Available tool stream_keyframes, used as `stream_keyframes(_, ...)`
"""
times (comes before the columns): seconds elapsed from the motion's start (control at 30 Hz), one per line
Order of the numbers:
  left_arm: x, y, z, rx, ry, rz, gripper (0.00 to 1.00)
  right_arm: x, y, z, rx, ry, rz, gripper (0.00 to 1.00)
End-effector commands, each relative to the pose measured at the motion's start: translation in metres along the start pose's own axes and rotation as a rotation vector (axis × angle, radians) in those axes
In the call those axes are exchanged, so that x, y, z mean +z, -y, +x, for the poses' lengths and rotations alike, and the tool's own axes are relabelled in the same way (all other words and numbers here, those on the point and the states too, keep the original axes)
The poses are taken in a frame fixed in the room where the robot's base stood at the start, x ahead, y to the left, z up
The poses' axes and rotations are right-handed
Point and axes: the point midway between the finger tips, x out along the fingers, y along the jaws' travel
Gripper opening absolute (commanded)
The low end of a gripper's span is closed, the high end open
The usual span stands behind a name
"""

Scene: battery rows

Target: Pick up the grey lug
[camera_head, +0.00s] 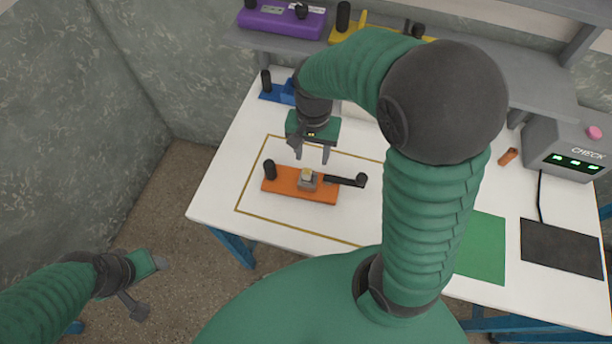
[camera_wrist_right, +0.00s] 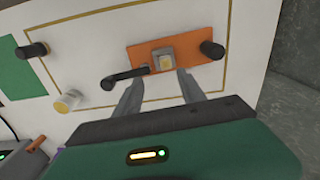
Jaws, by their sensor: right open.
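In the right wrist view the lug (camera_wrist_right: 163,59) shows just beyond the fingertips. My right gripper (camera_head: 312,159) is open and empty, above and slightly behind the lug, apart from it. In the wrist view its two fingers (camera_wrist_right: 162,84) point toward the lug from either side.
A green mat (camera_head: 482,250), a black mat (camera_head: 560,247) and a CHECK box (camera_head: 570,150) are at the right.

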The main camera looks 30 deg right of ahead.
Motion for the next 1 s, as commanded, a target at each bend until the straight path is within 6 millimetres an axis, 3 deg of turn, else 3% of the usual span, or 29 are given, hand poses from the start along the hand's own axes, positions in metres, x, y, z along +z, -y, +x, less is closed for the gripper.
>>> stream_keyframes(0.1, 0.001, 0.000, 0.006, 0.000, 0.000, 0.000, 0.55, 0.002, 0.002, 0.031, 0.005, 0.002, -0.001, 0.47)
stream_keyframes(0.33, 0.001, 0.000, 0.008, 0.000, 0.000, 0.000, 0.55, 0.004, 0.004, 0.057, 0.003, -0.002, -0.002, 0.47)
stream_keyframes(0.57, 0.003, 0.000, 0.012, 0.000, 0.000, 0.000, 0.55, 0.004, 0.005, 0.097, 0.003, 0.000, -0.001, 0.47)
stream_keyframes(0.83, 0.002, 0.000, 0.012, 0.000, 0.000, 0.000, 0.55, 0.004, 0.006, 0.100, 0.000, -0.004, -0.002, 0.46)
stream_keyframes(1.0, 0.002, 0.000, 0.012, 0.000, 0.000, 0.000, 0.55, 0.004, 0.006, 0.100, 0.000, -0.003, -0.002, 0.24)
